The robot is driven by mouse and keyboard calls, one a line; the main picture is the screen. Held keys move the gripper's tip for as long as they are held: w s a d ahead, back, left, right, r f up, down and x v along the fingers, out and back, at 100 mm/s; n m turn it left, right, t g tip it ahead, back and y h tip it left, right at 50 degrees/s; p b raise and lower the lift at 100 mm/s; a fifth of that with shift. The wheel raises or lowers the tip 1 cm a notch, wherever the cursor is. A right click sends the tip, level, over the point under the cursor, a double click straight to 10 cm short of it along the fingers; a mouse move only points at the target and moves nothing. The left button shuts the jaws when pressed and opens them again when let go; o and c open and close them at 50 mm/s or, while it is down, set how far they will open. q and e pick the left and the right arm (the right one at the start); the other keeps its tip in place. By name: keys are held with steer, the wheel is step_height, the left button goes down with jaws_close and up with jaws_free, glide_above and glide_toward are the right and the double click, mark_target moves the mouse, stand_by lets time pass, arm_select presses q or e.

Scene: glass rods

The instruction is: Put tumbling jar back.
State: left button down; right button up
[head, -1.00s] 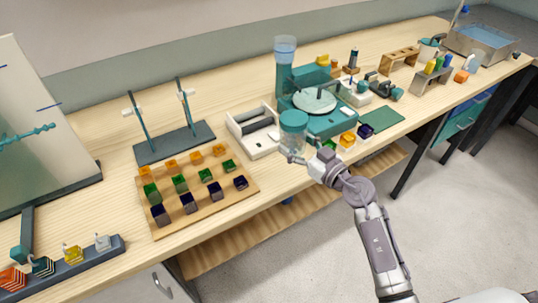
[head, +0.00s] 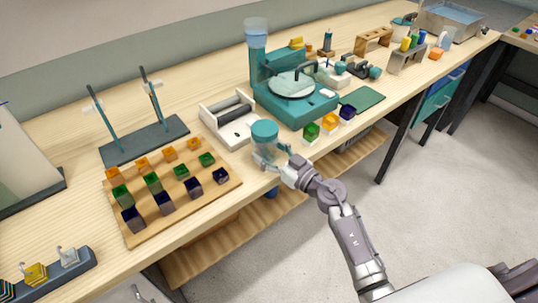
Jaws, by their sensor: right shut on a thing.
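The tumbling jar (head: 265,134) is a clear jar with a teal lid, upright near the front edge of the bench. My right gripper (head: 268,160) is shut on its lower part. The jar is in front of the white roller stand (head: 229,120), which has dark rollers and shows no jar on it. Whether the jar's base touches the bench cannot be told. My left gripper is not in view.
A wooden board (head: 180,201) with several coloured cubes lies left of the jar. A teal grinding machine (head: 290,92) stands behind right. Small green, orange and purple cubes (head: 329,123) sit to the right, near the edge. A two-post stand (head: 145,140) is behind left.

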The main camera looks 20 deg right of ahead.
steer(key=o, duration=1.6)
steer(key=v, duration=1.2)
